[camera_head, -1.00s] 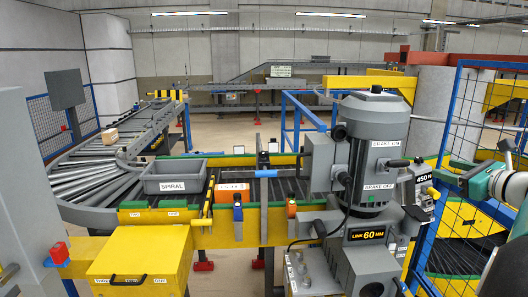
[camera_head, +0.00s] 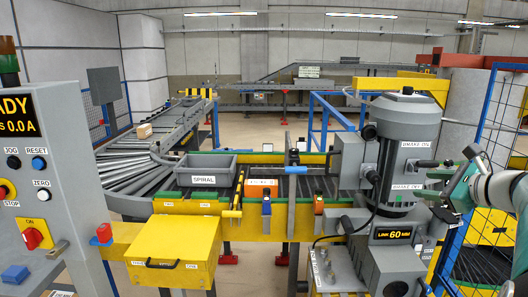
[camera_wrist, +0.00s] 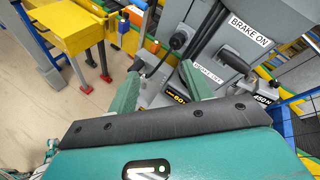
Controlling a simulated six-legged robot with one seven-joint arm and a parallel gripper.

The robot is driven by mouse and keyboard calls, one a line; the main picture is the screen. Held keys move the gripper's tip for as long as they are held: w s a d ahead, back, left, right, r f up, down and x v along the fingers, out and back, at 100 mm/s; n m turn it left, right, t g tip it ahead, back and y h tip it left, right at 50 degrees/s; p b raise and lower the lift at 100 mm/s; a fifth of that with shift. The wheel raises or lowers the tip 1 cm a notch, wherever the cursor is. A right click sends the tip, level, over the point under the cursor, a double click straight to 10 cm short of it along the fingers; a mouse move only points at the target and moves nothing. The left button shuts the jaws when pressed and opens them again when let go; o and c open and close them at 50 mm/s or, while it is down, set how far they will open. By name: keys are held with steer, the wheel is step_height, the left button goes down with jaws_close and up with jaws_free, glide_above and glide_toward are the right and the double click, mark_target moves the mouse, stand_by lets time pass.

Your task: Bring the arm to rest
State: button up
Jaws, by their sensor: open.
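My arm enters the head view from the right edge. My gripper (camera_head: 455,172) is just right of the grey motor (camera_head: 396,165) marked BRAKE ON and BRAKE OFF. In the wrist view the two green fingers of my gripper (camera_wrist: 159,80) stand apart with nothing between them. The motor unit with its LINK 60 MM display (camera_wrist: 180,98) shows beyond the fingertips. I cannot tell how far the fingertips are from it, and part of it is hidden behind my gripper.
A blue mesh fence (camera_head: 485,115) stands behind my arm at right. A grey control panel (camera_head: 55,190) stands at left. A grey SPIRAL tote (camera_head: 210,168) sits on the conveyor, above a yellow box (camera_head: 175,245). Open floor shows in the wrist view at left.

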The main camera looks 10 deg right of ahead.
steer(key=s+a+f+n+g, duration=0.2)
steer(key=a+f+n+g, duration=0.3)
steer(key=a, duration=0.7)
steer(key=s+a+f+n+g, duration=0.1)
steer(key=s+a+f+n, duration=0.1)
steer(key=a+n, duration=0.8)
steer(key=s+a+f+n+g+h, duration=0.1)
steer(key=s+a+f+n, duration=0.3)
steer(key=s+a+n, duration=0.2)
steer(key=s+a+f+n+g+h, duration=0.1)
steer(key=s+a+f+n+h, duration=0.1)
steer(key=s+a+f+n, duration=0.2)
steer(key=s+a+n, duration=0.2)
steer(key=shift+s+a+f, duration=0.3)
steer(key=shift+s+a, duration=0.05)
steer(key=shift+a, duration=0.05)
